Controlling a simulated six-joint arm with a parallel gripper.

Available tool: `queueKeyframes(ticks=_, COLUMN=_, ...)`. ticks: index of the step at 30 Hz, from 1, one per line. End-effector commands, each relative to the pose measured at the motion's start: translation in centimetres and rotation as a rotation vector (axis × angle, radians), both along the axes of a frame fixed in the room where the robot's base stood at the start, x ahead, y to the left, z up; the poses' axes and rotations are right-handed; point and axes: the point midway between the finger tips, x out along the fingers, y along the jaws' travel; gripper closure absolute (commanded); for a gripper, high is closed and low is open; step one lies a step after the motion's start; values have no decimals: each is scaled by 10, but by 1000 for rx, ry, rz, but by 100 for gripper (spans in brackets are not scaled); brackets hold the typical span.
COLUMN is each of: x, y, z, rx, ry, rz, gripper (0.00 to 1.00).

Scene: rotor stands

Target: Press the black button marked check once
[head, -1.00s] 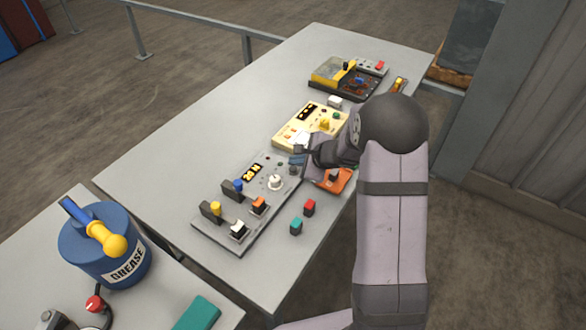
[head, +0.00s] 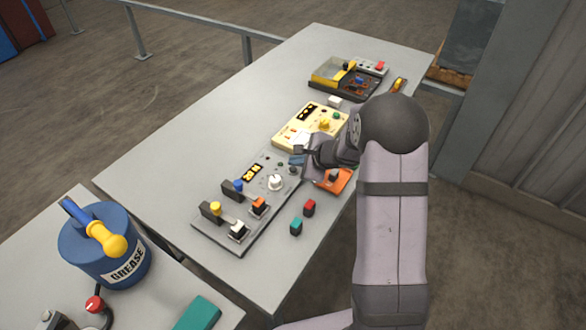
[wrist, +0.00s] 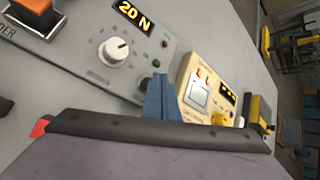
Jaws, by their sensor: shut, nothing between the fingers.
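The grey panel (head: 215,228) carries a lit display (head: 253,172), a white knob (head: 275,183) and several coloured switches. A small dark round button (head: 293,170) sits at the panel's right end, just below my fingertips in the head view. I cannot read a check mark on it. My gripper (head: 297,160) is shut and empty, its tips low over that end of the panel. In the wrist view the blue-grey fingers (wrist: 160,98) point at the panel beside the knob (wrist: 115,49) and cover part of its surface. Whether they touch a button cannot be told.
A cream box (head: 285,136) with display and yellow knob stands just beyond the fingers. Loose red (head: 309,207) and teal (head: 296,226) blocks lie near the table edge. The table's left side is clear.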

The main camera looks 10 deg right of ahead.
Motion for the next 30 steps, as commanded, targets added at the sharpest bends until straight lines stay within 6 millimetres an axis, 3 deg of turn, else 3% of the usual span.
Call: queueKeyframes(ticks=30, x=0, y=0, z=-9, rx=-1, ry=0, rz=1, gripper=100)
